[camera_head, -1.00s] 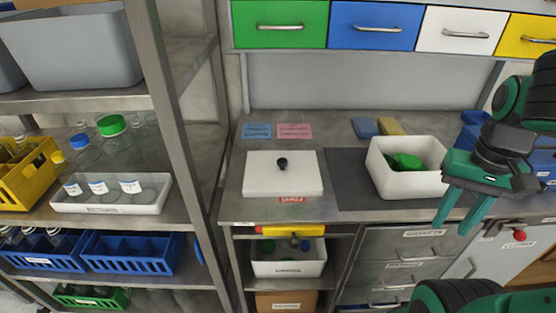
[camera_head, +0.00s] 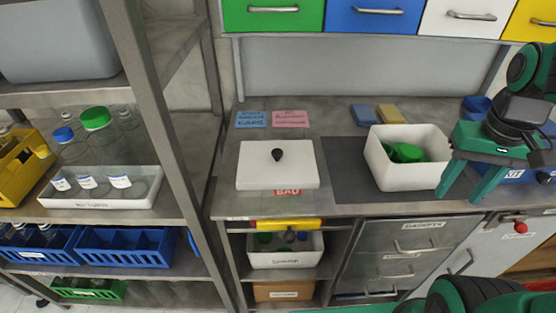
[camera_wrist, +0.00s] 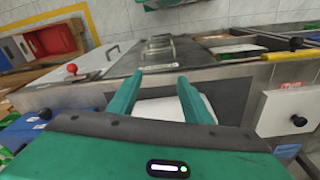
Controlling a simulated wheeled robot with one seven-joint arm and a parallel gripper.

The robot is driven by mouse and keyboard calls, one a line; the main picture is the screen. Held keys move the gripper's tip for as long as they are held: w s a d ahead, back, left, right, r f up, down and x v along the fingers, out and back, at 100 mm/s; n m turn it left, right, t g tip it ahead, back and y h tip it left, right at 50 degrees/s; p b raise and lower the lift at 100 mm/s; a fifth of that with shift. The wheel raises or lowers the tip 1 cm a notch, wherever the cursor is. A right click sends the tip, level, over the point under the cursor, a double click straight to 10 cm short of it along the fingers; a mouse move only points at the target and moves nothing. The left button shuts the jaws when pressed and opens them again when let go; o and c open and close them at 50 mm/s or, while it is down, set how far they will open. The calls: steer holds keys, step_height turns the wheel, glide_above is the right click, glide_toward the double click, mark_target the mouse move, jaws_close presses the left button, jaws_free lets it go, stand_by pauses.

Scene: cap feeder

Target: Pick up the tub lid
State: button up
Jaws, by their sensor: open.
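The tub lid is a flat white square plate (camera_head: 277,168) with a black knob (camera_head: 277,155) on top. It lies on the left part of the steel bench, and it also shows at the right edge of the wrist view (camera_wrist: 285,110). My gripper (camera_head: 460,192) is open and empty. The tub is open and holds green caps (camera_head: 407,153). In the wrist view my two green fingers (camera_wrist: 157,88) are apart, with the tub partly visible between and behind them.
A blue card (camera_head: 251,119) and a pink card (camera_head: 291,119) lie behind the lid. Blue and yellow sponges (camera_head: 389,113) lie behind the tub. A steel shelf post (camera_head: 172,130) stands to the left of the bench.

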steer(key=w+a+r+n+t, duration=0.1)
steer(key=w+a+r+n, duration=0.1)
steer(key=w+a+n, duration=0.55)
steer(key=n+t+y, duration=0.1)
steer(key=n+y, duration=0.3)
steer(key=n, duration=0.1)
glide_toward(278, 151)
steer(key=f, duration=0.1)
steer(key=a+f, duration=0.1)
steer(key=shift+a+f, duration=0.3)
steer(key=shift+a, duration=0.05)
steer(key=shift+w+d+x, duration=0.1)
steer(key=shift+d+x, duration=0.05)
steer(key=shift+x, duration=0.8)
steer(key=shift+w+d+x, duration=0.1)
steer(key=shift+x, duration=0.85)
steer(key=shift+w+d+x, duration=0.1)
steer(key=shift+d+x, duration=0.05)
steer(key=shift+x, duration=0.8)
jaws_close()
